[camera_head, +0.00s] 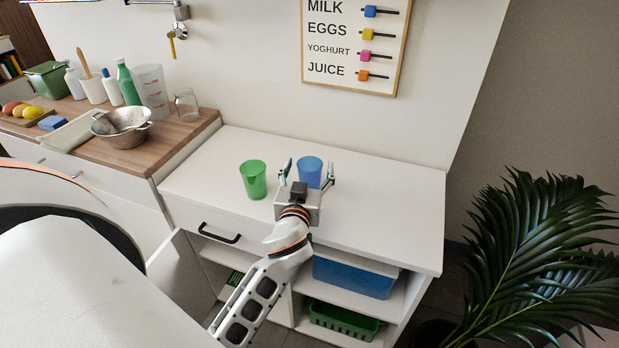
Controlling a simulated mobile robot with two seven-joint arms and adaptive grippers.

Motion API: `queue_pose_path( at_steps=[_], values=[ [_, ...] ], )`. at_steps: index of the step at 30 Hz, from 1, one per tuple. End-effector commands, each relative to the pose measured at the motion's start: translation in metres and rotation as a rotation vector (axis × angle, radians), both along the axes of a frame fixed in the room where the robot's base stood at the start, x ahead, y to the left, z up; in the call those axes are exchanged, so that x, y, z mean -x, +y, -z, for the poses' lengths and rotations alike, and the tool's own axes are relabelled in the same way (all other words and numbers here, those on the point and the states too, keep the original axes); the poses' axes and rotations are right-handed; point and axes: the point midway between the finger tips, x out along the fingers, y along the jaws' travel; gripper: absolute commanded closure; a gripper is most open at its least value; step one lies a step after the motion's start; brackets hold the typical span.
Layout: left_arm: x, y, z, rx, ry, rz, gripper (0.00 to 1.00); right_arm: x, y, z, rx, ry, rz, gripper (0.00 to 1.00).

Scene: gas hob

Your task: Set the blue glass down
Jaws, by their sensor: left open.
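The blue glass (311,168) stands upright on the white cabinet top (390,205), toward its back middle. My left gripper (308,170) reaches in from the front with its two fingers spread, one to each side of the blue glass. Its fingers look apart from the glass walls, though the lower part of the glass is hidden behind the gripper body. A green glass (254,179) stands upright just left of the gripper. My right gripper is not in view.
A wooden counter (180,135) at left holds a metal colander (122,127), a clear jar (187,105), bottles and a measuring jug. The cabinet's right side is clear. Below are a drawer handle (219,233), a blue bin (353,275) and a plant (540,250) at right.

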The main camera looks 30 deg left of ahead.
Motion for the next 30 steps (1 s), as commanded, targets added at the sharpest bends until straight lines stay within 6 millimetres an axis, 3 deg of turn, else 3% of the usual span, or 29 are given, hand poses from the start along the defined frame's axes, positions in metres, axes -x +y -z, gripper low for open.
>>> queue_pose_path(
  at_steps=[4,12,17,18,21,30],
  values=[
    [-0.0135,0.0057,0.0001,0.000,-0.001,0.002,0.33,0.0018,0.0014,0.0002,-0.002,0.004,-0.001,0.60],
    [-0.0153,0.0065,0.0013,0.001,0.000,0.001,0.33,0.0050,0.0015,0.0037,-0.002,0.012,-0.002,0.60],
    [-0.0151,0.0065,0.0012,0.001,0.000,0.002,0.75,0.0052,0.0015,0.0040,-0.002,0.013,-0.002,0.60],
    [-0.0151,0.0065,0.0012,0.001,0.000,0.002,0.80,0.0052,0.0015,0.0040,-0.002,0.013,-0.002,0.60],
    [-0.0152,0.0064,0.0005,0.001,-0.001,0.002,0.84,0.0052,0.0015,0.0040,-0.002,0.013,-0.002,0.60],
    [-0.0154,0.0065,-0.0051,0.002,-0.003,0.001,0.84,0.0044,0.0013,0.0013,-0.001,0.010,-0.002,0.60]
  ],
)
